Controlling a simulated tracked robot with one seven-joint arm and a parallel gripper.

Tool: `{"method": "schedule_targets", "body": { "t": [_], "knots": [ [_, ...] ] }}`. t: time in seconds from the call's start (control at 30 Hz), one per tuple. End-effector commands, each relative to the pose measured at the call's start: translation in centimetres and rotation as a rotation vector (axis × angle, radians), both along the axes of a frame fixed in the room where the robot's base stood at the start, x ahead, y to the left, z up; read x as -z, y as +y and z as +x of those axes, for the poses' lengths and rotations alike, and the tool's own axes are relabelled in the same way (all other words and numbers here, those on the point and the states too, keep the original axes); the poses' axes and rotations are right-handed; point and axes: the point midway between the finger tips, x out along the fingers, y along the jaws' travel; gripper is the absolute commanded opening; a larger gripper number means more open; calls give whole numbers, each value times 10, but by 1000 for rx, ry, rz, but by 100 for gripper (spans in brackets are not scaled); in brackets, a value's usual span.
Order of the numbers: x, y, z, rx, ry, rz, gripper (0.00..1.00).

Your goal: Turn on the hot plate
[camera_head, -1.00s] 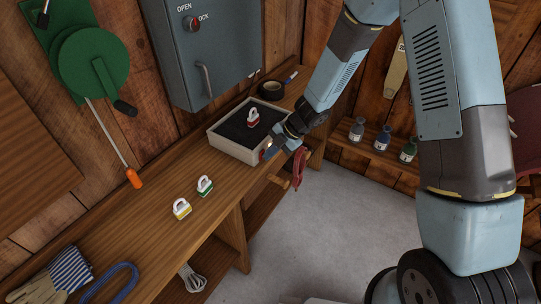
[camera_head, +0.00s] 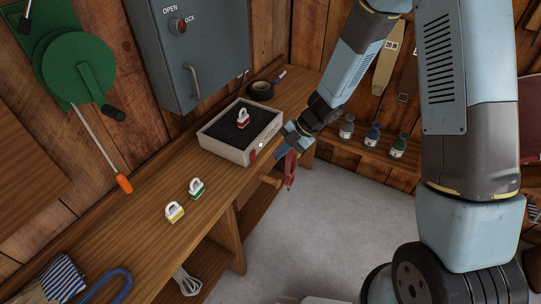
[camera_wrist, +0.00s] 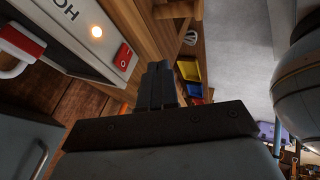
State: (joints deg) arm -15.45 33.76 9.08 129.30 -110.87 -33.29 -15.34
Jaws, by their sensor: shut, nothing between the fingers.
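The hot plate (camera_head: 211,143) is a pale box with a black top on the wooden bench. Its front face carries a red rocker switch (camera_head: 253,154) and a small bright light (camera_head: 261,145). In the wrist view, the red switch (camera_wrist: 124,57) and a glowing warm-coloured light (camera_wrist: 96,31) show on the panel (camera_wrist: 75,28). My gripper (camera_head: 283,149) is just right of the hot plate's front, apart from the switch. In the wrist view its fingers (camera_wrist: 160,72) are together and empty, beside the switch.
A red-marked handled block (camera_head: 243,118) stands on the black top. Green (camera_head: 197,189) and yellow (camera_head: 175,212) ones stand on the bench at left. A red item (camera_head: 291,170) hangs by the bench edge, close to my gripper. Bottles (camera_head: 373,139) stand on the shelf at right.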

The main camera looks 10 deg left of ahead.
Motion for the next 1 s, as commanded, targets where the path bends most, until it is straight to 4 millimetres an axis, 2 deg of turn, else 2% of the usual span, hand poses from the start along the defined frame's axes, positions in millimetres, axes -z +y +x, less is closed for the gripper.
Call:
{"method": "schedule_targets", "body": {
  "t": [0.2, 0.4, 1.0],
  "knots": [
    [-26, -27, 5, 0, -2, 0, 0],
    [-39, -40, 7, 0, -1, 0, 0],
    [-42, -44, 8, 3, -1, -1, 0]
  ]
}}
